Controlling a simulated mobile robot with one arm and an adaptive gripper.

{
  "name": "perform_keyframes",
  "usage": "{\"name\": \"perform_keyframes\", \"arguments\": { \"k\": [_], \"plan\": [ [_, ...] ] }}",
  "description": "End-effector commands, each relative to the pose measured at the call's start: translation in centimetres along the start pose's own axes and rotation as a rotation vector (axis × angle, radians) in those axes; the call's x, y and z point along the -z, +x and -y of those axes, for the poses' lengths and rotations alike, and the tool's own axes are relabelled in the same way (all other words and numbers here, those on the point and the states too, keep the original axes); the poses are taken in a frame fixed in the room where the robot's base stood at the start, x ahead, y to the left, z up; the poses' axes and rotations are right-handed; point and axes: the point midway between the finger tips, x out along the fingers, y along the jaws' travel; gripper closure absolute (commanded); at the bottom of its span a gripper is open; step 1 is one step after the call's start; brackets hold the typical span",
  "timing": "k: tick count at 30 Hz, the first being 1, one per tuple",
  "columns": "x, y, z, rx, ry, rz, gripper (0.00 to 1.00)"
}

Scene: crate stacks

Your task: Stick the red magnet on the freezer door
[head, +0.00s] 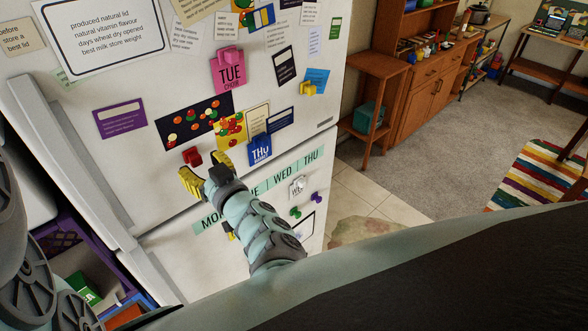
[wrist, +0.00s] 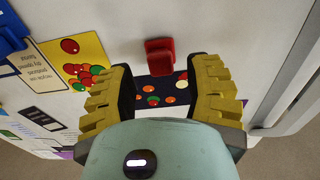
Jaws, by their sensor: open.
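A small red magnet (head: 192,156) is on the white upper door (head: 165,181), near that door's lower edge and below a dark picture of red and orange dots. In the wrist view the red magnet (wrist: 160,57) stands out from the white surface, just past the gap between my fingertips. My gripper (head: 206,172) is open, its yellow fingers close to the door beside the magnet. The wrist view shows the gripper (wrist: 160,72) with nothing between its fingers. The lower door (head: 190,262) lies under the seam, with a MON to THU strip on it.
Papers and magnets crowd the upper door, including a pink TUE magnet (head: 228,72) and a blue THU magnet (head: 260,150). Green and purple pins (head: 317,197) are on the lower door. Long door handles (head: 75,165) run down the left. Open floor lies right.

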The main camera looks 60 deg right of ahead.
Motion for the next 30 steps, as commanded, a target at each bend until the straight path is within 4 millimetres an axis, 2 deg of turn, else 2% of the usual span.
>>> {"name": "perform_keyframes", "arguments": {
  "k": [6, 18, 19, 30],
  "plan": [
    [-0.1, 1.9, 0.0, 0.001, 0.001, 0.003, 0.50],
    [-0.1, 2.3, 0.1, 0.001, 0.001, 0.003, 0.50],
    [-0.1, 2.3, 0.1, 0.001, 0.001, 0.003, 0.45],
    [-0.1, 2.3, 0.0, 0.001, 0.001, 0.003, 0.64]
  ]
}}
